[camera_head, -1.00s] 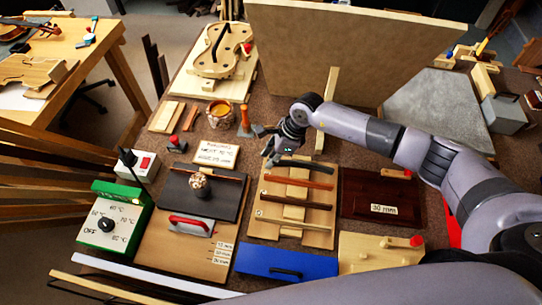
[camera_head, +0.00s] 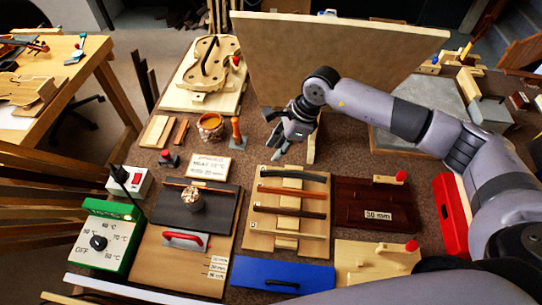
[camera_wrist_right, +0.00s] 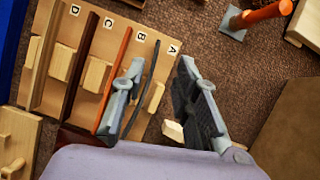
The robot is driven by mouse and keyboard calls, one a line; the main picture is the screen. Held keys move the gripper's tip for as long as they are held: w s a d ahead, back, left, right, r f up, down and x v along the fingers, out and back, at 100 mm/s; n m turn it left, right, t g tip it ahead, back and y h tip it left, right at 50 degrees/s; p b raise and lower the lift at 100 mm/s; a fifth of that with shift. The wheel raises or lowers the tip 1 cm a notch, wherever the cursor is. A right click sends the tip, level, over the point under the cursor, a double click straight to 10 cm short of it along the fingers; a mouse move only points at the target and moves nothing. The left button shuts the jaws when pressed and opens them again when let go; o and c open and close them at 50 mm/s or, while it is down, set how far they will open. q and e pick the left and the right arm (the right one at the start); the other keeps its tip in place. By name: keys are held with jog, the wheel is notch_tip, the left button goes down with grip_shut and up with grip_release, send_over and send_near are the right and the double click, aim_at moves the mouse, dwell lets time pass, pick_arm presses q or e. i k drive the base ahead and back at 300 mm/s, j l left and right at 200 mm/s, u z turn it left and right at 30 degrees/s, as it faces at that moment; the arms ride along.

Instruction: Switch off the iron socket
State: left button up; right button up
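The iron socket (camera_head: 130,182) is a white box with a red rocker switch (camera_head: 137,178) at the left edge of the bench, with a dark cable or rod at it. Which way the switch is tipped is too small to tell. My right gripper (camera_head: 280,142) is above the bench, behind the strip board and well to the right of the socket. In the right wrist view the fingers of my right gripper (camera_wrist_right: 160,62) are apart with nothing between them. The socket is outside the wrist view. My left gripper is not in view.
A green-topped control box (camera_head: 105,240) with a temperature dial stands in front of the socket. Between socket and gripper are a small dark-based red knob (camera_head: 169,159), a sign card (camera_head: 208,167), an orange-handled tool (camera_head: 236,132) and a pot (camera_head: 211,127). A large upright panel (camera_head: 340,60) stands behind.

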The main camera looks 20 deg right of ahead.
aim_at(137, 176)
jog(key=k+j, duration=0.3)
jog(key=j, duration=0.15)
jog(key=k+j, duration=0.25)
jog(key=j, duration=0.15)
jog(key=k+j, duration=0.3)
jog(key=j, duration=0.15)
jog(key=k+j, duration=0.25)
jog(key=j, duration=0.15)
jog(key=k+j, duration=0.3)
jog(key=j, duration=0.15)
